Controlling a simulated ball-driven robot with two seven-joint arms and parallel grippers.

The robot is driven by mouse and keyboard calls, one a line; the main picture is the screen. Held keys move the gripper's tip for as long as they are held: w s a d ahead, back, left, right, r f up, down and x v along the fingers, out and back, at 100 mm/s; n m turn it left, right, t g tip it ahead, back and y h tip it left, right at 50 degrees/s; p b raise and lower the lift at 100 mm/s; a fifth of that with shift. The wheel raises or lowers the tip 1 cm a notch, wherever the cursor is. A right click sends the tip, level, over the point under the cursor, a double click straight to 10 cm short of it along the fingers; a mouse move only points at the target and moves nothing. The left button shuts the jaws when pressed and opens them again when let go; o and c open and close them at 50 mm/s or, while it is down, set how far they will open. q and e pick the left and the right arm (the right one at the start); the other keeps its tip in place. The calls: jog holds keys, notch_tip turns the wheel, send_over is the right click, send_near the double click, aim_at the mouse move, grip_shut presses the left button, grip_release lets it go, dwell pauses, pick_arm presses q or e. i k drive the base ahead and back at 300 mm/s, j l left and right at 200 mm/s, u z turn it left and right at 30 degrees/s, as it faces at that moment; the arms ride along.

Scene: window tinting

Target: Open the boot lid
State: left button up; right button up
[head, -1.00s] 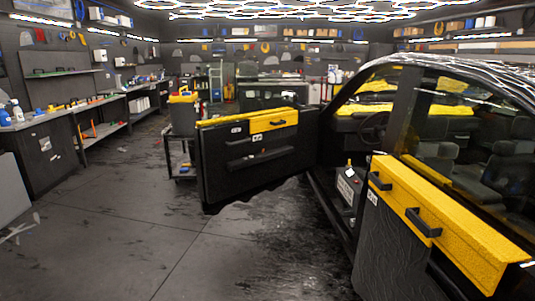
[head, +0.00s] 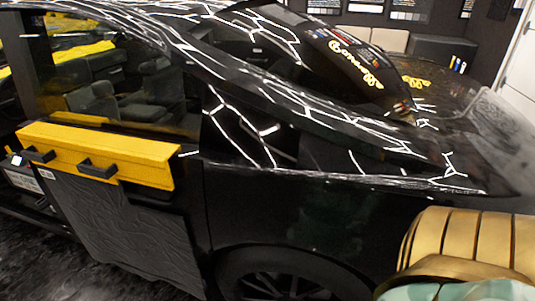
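The black car (head: 310,205) fills most of the head view, seen from its side toward the rear, with white light reflections on its paint. Its rear glass (head: 345,60) carries yellow lettering. The boot lid (head: 465,120) appears to be the dark glossy surface behind that glass, at the right; it looks down and shut, but reflections hide its seams. Its rear edge and any handle cannot be made out. Neither of my grippers can be seen.
A yellow cover (head: 110,158) with black handles lies along the side door at the left. A rear wheel (head: 285,285) shows at the bottom. Gold and pale green shapes block the lower right corner; I cannot tell whether they are mine. Cabinets stand behind the car.

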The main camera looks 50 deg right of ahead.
aim_at(443, 97)
jog(key=z, duration=1.05)
jog(key=k+l+z, duration=0.1)
jog(key=k+l, duration=0.15)
jog(key=l, duration=0.85)
jog(key=k+l+z, duration=0.15)
jog(key=l, duration=1)
jog(key=k+l+z, duration=0.1)
jog(key=k+l, duration=0.15)
jog(key=l, duration=0.9)
jog(key=k+l+z, duration=0.15)
jog(key=l, duration=1)
jog(key=l+z, duration=0.1)
jog(key=l, duration=1.1)
jog(key=i+l+u, duration=0.15)
jog(key=i+l, duration=0.3)
